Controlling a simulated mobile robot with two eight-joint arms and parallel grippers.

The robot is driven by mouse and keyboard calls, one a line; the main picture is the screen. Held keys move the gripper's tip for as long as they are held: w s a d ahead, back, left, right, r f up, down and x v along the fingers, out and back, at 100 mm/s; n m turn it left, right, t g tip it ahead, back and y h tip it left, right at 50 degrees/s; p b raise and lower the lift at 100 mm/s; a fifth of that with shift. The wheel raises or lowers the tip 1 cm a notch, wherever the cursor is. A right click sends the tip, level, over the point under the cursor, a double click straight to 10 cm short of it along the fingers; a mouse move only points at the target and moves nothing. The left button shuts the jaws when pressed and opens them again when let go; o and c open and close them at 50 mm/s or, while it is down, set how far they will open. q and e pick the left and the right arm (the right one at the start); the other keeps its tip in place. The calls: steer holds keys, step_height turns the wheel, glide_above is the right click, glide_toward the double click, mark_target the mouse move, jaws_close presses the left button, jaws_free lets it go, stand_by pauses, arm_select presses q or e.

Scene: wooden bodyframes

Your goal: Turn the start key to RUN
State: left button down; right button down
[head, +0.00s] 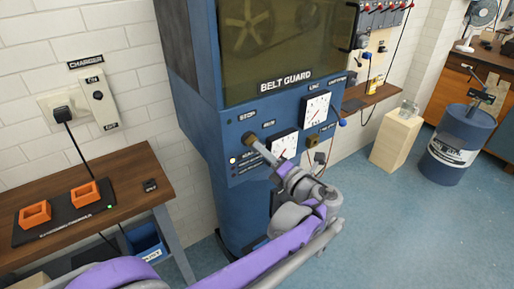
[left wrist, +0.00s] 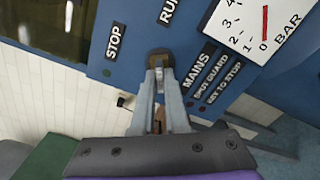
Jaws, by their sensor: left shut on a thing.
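The start key (head: 247,136) is a small brown-brass piece on the front of the blue cabinet (head: 222,122), below the STOP and RUN labels. In the left wrist view the key (left wrist: 159,54) sits between the fingertips of my left gripper (left wrist: 159,68), which is shut on it. STOP stands to its left and RUN above it. In the head view my left gripper (head: 254,143) reaches the panel from the lower right. The fingers hide much of the key, so I cannot tell which label it points to. My right gripper is not in view.
Pressure gauges (head: 316,107) and a belt guard window (head: 275,40) are on the cabinet. A pale lamp (head: 233,160) shows beside the MAINS label. A wooden table (head: 130,177) with orange blocks (head: 85,195) stands left. A blue drum (head: 458,145) stands right, with open floor before it.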

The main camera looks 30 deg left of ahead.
arm_select(q)
steer(key=m, duration=0.3)
steer(key=c, duration=0.8)
jaws_free()
steer(key=shift+m, duration=0.3)
steer(key=shift+c, duration=0.2)
steer(key=v, duration=1)
steer(key=shift+s+d+b, duration=0.2)
steer(key=shift+d+b, duration=0.15)
steer(key=shift+b, duration=0.1)
steer(key=s+a+f+n+g+h+p, duration=0.4)
steer(key=s+f+n+h, duration=0.65)
steer(key=n, duration=0.85)
steer(key=s+d+f+n+t+h+p, duration=0.1)
steer(key=s+d+f+n+h, duration=0.2)
steer(key=n, duration=0.6)
steer(key=s+d+f+n+t+h+p, duration=0.1)
steer(key=s+d+f+n+h, duration=0.1)
steer(key=n, duration=0.8)
steer(key=s+d+h, duration=0.1)
steer(key=s+d, duration=0.1)
steer(key=shift+s+f+t, duration=0.3)
steer(key=shift+s+f, duration=0.05)
steer(key=shift+f, duration=0.05)
